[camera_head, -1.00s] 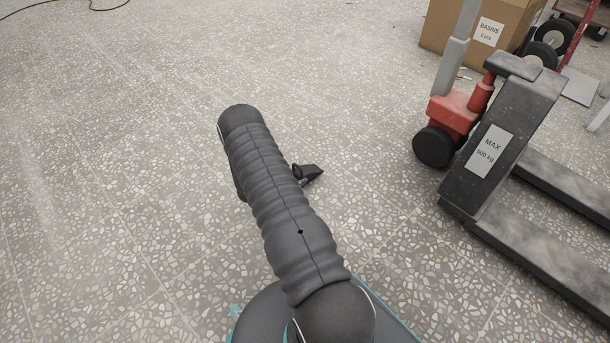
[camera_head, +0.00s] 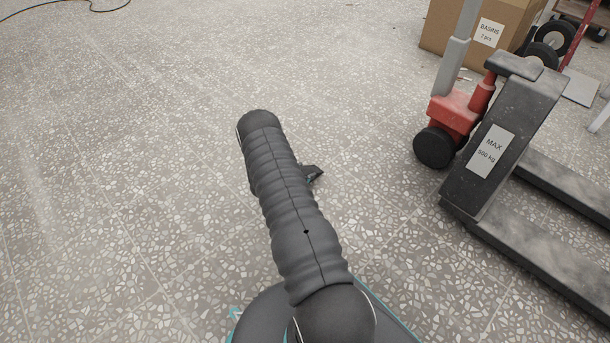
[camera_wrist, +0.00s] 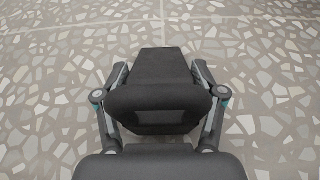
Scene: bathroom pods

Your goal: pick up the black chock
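The black chock (camera_wrist: 165,65) is a dark wedge-like block at the middle of the wrist view, with floor around its far end. My gripper (camera_wrist: 161,70) has one finger on each side of it, apart from each other. The fingers are close along the chock's sides; I cannot tell whether they touch it. In the head view my dark ribbed arm hides most of that spot. Only a small dark piece with a teal bit (camera_head: 313,174) shows just right of the arm, and I cannot tell there which part is chock and which is gripper.
A pallet jack (camera_head: 492,150) with a red pump and dark forks stands on the right. A cardboard box (camera_head: 510,38) labelled BASINS is behind it. A cable (camera_head: 70,5) lies at the far left. The speckled floor left and ahead is clear.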

